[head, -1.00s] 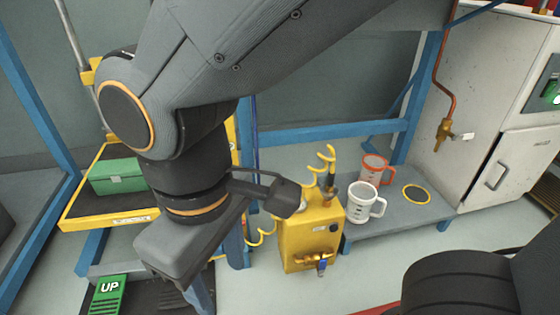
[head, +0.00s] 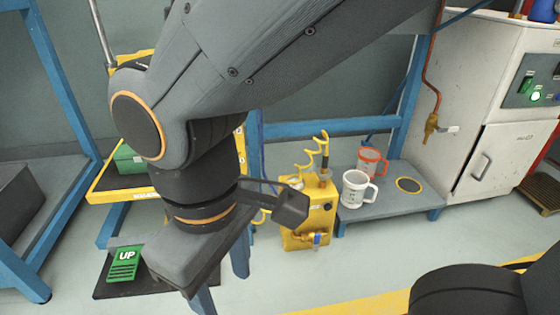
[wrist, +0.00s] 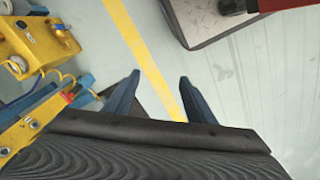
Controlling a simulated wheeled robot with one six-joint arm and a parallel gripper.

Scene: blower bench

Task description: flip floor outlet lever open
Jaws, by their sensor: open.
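A yellow tank (head: 308,217) stands on the floor in the middle of the head view. A small outlet with a blue lever (head: 317,238) sits low on its front. My gripper (wrist: 158,77) is open and empty in the wrist view, its two dark blue fingers apart over bare floor and a yellow floor line. The tank also shows at the upper left of the wrist view (wrist: 32,42), apart from the fingers. The blue lever cannot be made out clearly there. The fingertips are not visible in the head view.
A low grey bench (head: 395,195) beside the tank holds a white mug (head: 353,190) and an orange-red mug (head: 370,163). A white cabinet (head: 490,120) with a brass valve (head: 431,128) stands right. A green UP pedal (head: 124,264) lies left. Floor before the tank is clear.

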